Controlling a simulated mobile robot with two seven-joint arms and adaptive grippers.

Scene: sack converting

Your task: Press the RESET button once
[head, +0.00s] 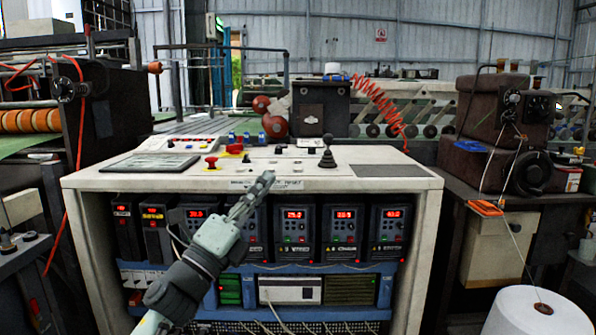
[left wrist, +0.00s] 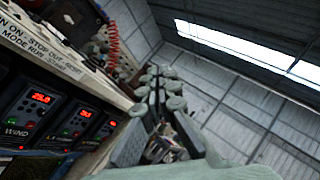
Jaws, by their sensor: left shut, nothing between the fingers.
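A white control console (head: 410,185) stands in front of me, with buttons and a joystick (head: 327,157) on its top. A label strip (head: 290,184) runs along its front edge, but its small text is hard to read in the head view. I cannot tell which control is the RESET button. My left gripper (head: 266,178) is shut and empty, its tips at the console's front edge, over part of the label. In the left wrist view its fingers (left wrist: 165,85) point past the console edge. My right gripper is not in view.
A red mushroom button (head: 211,162) and a flat dark panel (head: 150,163) are on the console's left part. Drive units with red displays (head: 294,226) sit below the top. A machine (head: 500,110) with a coiled wire stands at right, a white spool (head: 540,312) in front.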

